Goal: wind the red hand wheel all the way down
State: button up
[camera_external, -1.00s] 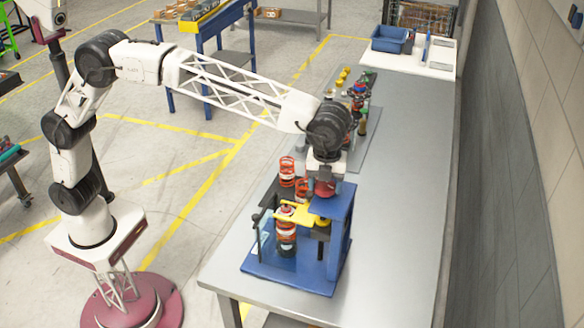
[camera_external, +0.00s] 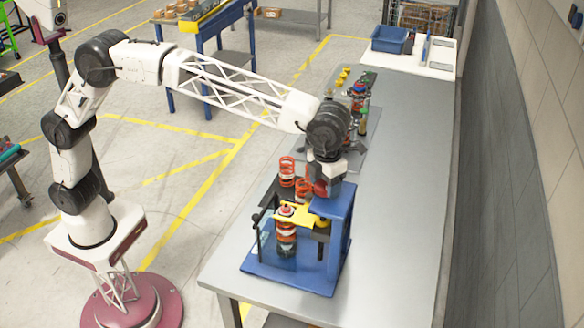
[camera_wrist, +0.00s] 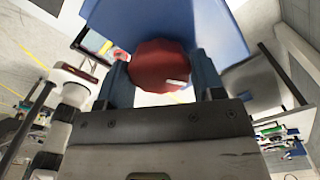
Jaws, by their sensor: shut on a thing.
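The red hand wheel (camera_wrist: 160,66) shows in the wrist view between the two fingers of my gripper (camera_wrist: 163,78). It is a round, scalloped knob with a small pale mark near its right side. My gripper is shut on it. In the external view my gripper (camera_external: 325,184) points down over the top of the blue chassis fixture (camera_external: 341,222), and the wheel is mostly hidden there by my wrist. A yellow arm (camera_external: 296,213) of the fixture reaches left over an orange spring (camera_external: 286,236).
More orange springs (camera_external: 287,170) stand just behind the fixture. Farther back on the grey table (camera_external: 400,190) are several small coloured parts, and a blue bin (camera_external: 391,39) sits on a white board. The table's right side is clear.

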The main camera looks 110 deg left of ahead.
aim_at(325, 184)
jog(key=shift+m, duration=0.6)
jog(key=shift+m, duration=1.6)
jog(key=o, duration=0.8)
jog(key=shift+r, duration=3.5)
